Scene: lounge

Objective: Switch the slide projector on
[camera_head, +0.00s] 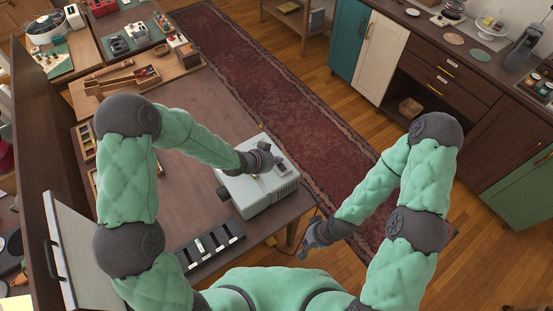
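The slide projector (275,197) is a pale grey-green box near the right front corner of the brown table. A dark round part, which looks like its lens, sticks out on its left side. My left gripper (275,163) is over the top of the projector and hides part of it. I cannot tell if it touches the projector or whether its fingers are open. My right gripper (307,247) hangs low, beyond the table's right edge and apart from the projector. Its fingers are too small to read. No switch can be made out clearly.
A black slotted tray (210,246) lies on the table left of the projector. A wooden tray with tools (125,80) is at the table's back. A red rug (262,95) runs along the floor to the right. Counters stand at the far right.

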